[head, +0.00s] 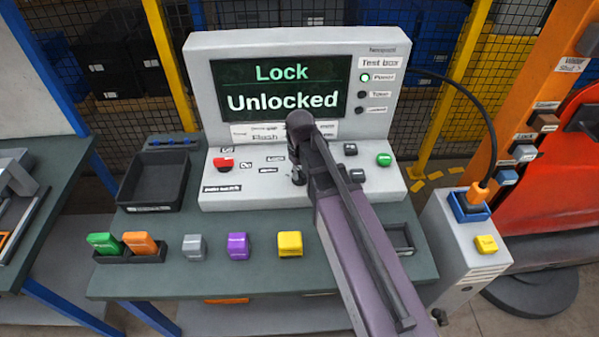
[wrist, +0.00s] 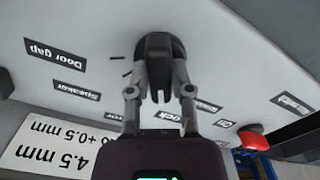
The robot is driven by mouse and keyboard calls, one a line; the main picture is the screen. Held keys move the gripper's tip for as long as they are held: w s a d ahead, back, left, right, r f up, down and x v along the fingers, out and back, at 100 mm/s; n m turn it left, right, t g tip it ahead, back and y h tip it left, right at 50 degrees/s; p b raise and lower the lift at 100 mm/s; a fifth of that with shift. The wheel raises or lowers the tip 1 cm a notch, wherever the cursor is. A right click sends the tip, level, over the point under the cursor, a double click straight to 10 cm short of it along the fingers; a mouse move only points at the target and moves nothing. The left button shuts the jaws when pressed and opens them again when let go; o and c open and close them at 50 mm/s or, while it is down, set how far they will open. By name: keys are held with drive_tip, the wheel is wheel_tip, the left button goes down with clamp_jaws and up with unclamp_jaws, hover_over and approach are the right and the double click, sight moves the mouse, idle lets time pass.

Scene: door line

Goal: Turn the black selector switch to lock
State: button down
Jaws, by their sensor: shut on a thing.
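The black selector switch (wrist: 158,47) shows in the wrist view on the light panel of the test box. My gripper (wrist: 160,78) is shut on it, with one finger on each side of the knob. In the head view my gripper (head: 298,172) is over the middle of the test box (head: 225,195), and my arm hides the switch there. The screen (head: 283,88) reads "Lock" and "Unlocked". The knob's pointing direction is hard to tell.
On the panel are a red button (head: 223,163), a green button (head: 384,159) and small black controls. An empty black tray (head: 152,182) stands left. Grey, purple (head: 237,246) and yellow (head: 289,244) blocks lie in front. A grey box with a cable (head: 465,245) stands right.

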drive_tip(key=c, duration=0.5)
unclamp_jaws()
drive_tip(key=shift+m, duration=0.4)
